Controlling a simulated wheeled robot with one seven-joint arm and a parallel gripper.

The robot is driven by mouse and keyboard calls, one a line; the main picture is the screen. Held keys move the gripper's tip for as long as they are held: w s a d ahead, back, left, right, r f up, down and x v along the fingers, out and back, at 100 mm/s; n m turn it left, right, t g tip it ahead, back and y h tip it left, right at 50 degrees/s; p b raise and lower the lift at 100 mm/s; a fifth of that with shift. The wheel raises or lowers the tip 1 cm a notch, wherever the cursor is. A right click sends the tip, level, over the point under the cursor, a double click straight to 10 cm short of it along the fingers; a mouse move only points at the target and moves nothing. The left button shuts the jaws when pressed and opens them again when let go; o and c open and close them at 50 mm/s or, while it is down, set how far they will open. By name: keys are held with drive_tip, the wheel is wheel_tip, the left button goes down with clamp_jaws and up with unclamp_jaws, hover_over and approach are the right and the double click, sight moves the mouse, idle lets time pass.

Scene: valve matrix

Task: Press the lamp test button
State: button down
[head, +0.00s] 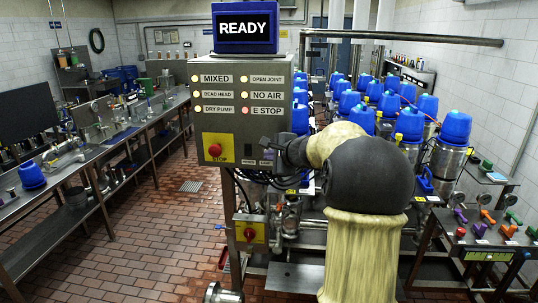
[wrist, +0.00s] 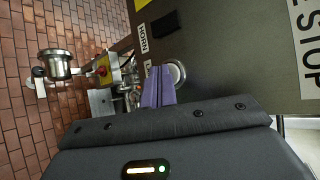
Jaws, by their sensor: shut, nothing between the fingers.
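A grey control panel (head: 232,128) stands upright in the head view. In the wrist view, a round white button (wrist: 178,73) sits on the panel beside a label that is partly hidden, so I cannot read it fully. My gripper (wrist: 160,70) is shut and empty, its purple fingers side by side. The fingertips overlap the button's edge in the picture; I cannot tell whether they touch it. In the head view, my arm's dark end hides this button. The panel's lamps look lit: the E STOP lamp (head: 244,110) is reddish, the others pale yellow.
A black button (wrist: 170,22) and its HORN label (wrist: 143,38) are close to the white button. A red stop knob (head: 214,150) sits lower left on the panel. A blue READY display (head: 244,28) tops it. Pipes and a yellow-plated red knob (head: 250,234) are below.

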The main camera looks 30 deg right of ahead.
drive_tip(key=shift+s+a+b, duration=0.4)
drive_tip(key=shift+s, duration=0.2)
drive_tip(key=s+a+b, duration=0.1)
drive_tip(key=s, duration=0.1)
drive_tip(key=s+a+b, duration=0.1)
drive_tip(key=s+b, duration=0.1)
drive_tip(key=shift+a, duration=0.4)
idle(0.5)
